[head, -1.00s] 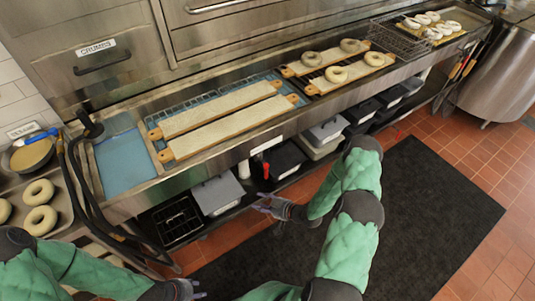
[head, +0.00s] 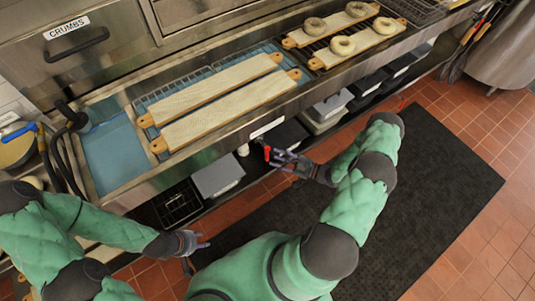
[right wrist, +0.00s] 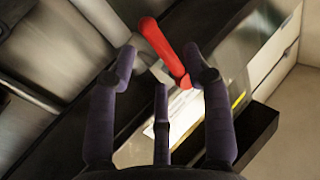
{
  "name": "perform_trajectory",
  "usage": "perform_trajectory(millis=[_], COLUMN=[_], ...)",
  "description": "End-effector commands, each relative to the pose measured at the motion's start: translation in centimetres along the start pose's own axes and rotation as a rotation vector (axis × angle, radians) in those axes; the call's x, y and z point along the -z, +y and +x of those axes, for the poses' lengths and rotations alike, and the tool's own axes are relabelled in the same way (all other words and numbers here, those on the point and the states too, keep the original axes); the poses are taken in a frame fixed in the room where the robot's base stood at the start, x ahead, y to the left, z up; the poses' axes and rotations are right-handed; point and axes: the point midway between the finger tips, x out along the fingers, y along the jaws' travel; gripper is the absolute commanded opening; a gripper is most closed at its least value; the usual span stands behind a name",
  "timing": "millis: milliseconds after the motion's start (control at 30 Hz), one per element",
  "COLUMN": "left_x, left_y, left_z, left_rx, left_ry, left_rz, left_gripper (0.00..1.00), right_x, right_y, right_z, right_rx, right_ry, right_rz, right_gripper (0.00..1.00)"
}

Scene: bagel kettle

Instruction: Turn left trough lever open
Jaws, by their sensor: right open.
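The red trough lever (head: 266,152) is below the front edge of the trough, under its middle-left part. In the right wrist view the red lever (right wrist: 165,50) lies slanted between my right gripper's (right wrist: 163,80) spread fingers, close to the right fingertip. I cannot tell whether they touch. In the head view my right gripper (head: 274,158) is open, just at the lever. My left gripper (head: 199,254) is open and empty over the floor, left of the mat and away from the lever.
Long boards (head: 215,90) lie in the trough (head: 112,155), with bagels (head: 343,45) on boards farther right. Grey and dark bins (head: 217,174) stand on the shelf beneath. A black mat (head: 430,190) covers the floor at right.

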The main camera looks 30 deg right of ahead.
Motion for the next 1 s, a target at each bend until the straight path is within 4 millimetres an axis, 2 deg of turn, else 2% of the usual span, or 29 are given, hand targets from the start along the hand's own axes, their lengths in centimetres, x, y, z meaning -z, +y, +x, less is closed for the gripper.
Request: perform_trajectory(millis=[100,300,700,733,800,900,1000], left_x=[0.0,0.0,0.1,0.1,0.1,0.1,0.1], left_y=[-0.1,-0.2,-0.2,-0.2,-0.2,-0.2,-0.2], left_z=[0.3,0.6,0.6,0.6,0.6,0.6,0.6], left_rx=[0.000,0.000,0.000,0.000,0.000,0.000,0.000], left_ry=[0.000,0.000,0.001,0.001,0.001,0.001,0.001], left_rz=[0.000,0.000,0.000,0.000,0.000,0.000,0.000], left_gripper=[0.40,0.40,0.40,0.40,0.40,0.40,0.40], right_x=[-0.1,0.0,0.0,0.0,0.0,0.0,0.0], right_y=[0.0,0.0,0.1,0.1,0.1,0.1,0.1], right_z=[2.1,4.2,4.8,4.8,4.8,4.8,4.8], right_rx=[0.003,0.001,-0.001,-0.001,-0.001,-0.001,-0.001], right_ry=[0.000,0.000,-0.001,-0.001,-0.001,-0.001,-0.001], right_rz=[-0.001,-0.002,-0.001,-0.001,-0.001,-0.001,-0.001], right_gripper=[0.50,0.50,0.50,0.44,0.24,0.00,0.00])
